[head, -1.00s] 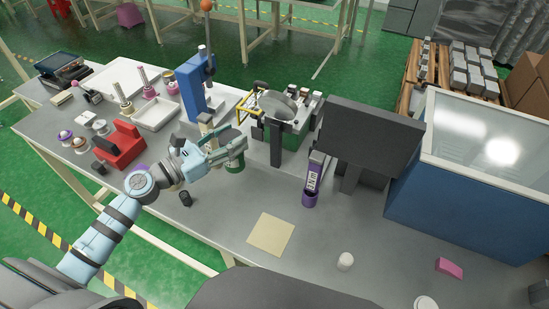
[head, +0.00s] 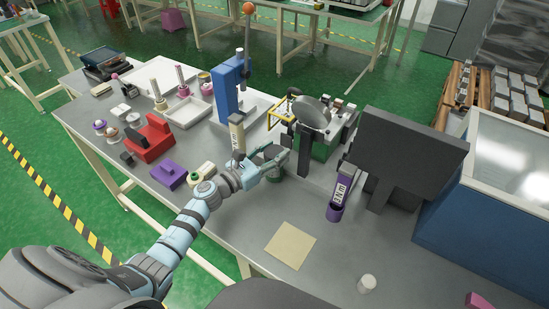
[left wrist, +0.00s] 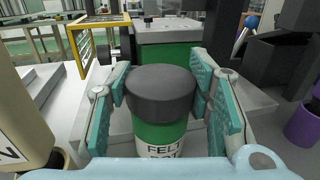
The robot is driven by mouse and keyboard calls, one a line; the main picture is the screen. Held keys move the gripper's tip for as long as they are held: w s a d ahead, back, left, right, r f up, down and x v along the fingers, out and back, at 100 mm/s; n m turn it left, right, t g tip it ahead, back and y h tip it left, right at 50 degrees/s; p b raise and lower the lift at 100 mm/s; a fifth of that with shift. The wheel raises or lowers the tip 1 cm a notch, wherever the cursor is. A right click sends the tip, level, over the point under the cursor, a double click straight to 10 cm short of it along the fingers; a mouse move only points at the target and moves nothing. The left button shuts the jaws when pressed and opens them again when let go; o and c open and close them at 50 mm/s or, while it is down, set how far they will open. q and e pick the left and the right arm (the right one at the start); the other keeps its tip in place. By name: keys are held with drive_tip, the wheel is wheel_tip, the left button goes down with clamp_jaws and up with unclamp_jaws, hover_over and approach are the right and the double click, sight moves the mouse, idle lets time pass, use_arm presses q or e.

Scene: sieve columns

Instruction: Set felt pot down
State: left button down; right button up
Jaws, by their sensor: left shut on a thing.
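The felt pot is a green cylinder with a wide dark grey lid. In the left wrist view the felt pot (left wrist: 160,132) is upright between the jaws, its white label partly cut off by my gripper's body. My left gripper (left wrist: 162,100) is shut on it, with teal pads on both sides. In the head view the left gripper (head: 275,163) is over the bench in front of the green machine, and a little of the green pot (head: 275,179) shows under the fingers. I cannot tell whether the pot's base touches the bench. My right gripper is not in view.
The green machine (head: 322,150) with a round disc stands behind the pot. A purple labelled tube (head: 336,212) stands to the right, a beige labelled tube (head: 237,138) to the left. A beige square mat (head: 290,245) lies nearer, with bare bench around it.

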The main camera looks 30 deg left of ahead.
use_arm(q)
drive_tip(key=shift+r, duration=0.1)
drive_tip(key=c, duration=1.1)
unclamp_jaws()
drive_tip(key=o, duration=0.3)
